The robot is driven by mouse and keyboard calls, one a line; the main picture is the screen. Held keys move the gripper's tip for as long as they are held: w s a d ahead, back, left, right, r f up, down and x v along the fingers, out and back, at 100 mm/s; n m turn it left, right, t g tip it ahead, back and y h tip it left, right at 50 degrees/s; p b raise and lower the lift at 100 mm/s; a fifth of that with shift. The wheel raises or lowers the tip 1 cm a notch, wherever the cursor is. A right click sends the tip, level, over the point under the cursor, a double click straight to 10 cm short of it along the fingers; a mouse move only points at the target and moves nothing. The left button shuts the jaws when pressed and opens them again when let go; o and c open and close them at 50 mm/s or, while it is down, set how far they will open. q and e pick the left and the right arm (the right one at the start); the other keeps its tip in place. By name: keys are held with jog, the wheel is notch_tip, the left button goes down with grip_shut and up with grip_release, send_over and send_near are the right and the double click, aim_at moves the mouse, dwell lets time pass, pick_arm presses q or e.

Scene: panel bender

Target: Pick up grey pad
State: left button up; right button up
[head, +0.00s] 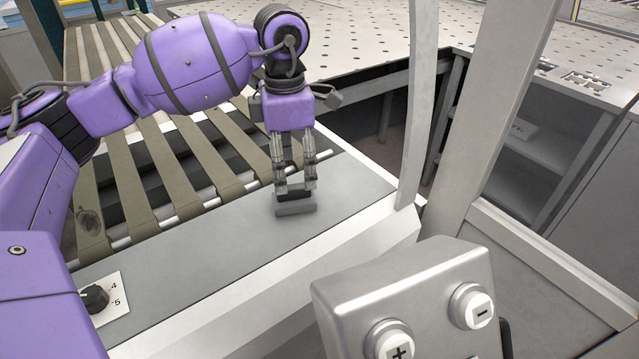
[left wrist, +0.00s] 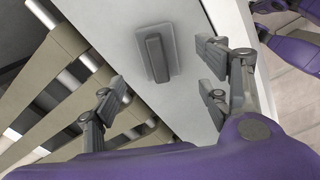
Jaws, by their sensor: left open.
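The grey pad (head: 295,208) is a small flat block with a raised bar on top. It lies on the grey strip at the end of the belt conveyor. My left gripper (head: 295,188) points down just above it in the head view, fingers apart. The left wrist view shows the pad (left wrist: 157,55) beyond the open fingers (left wrist: 160,90), with nothing held between them. Whether a fingertip touches the pad cannot be told. My right gripper is in neither view.
The pad's grey strip (head: 200,250) has free room left of the pad. Conveyor belts (head: 150,180) run behind it. A grey control box with plus and minus buttons (head: 400,290) and a pale upright post (head: 490,110) stand to the right. A numbered dial (head: 95,298) sits at the strip's near left end.

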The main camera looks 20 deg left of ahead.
aim_at(295, 186)
pick_arm(q)
notch_tip(295, 186, down, 3)
jog(key=shift+s+d+r, duration=0.1)
jog(key=shift+s+r, duration=0.05)
jog(key=shift+r, duration=0.05)
jog(key=f, duration=0.3)
jog(key=f+p, duration=0.1)
jog(key=f, duration=0.1)
jog(key=shift+w, duration=0.35)
jog(key=c, duration=1.2)
jog(key=shift+r, duration=0.1)
jog(key=shift+c, duration=0.2)
jog(key=shift+r, duration=0.6)
jog(key=s+d+r, duration=0.2)
jog(key=s+r, duration=0.4)
jog(key=s+d+r, duration=0.3)
jog(key=s+r, duration=0.2)
jog(key=s, duration=0.1)
jog(key=shift+s+d+r+b, duration=0.3)
jog(key=shift+s+r+b, duration=0.1)
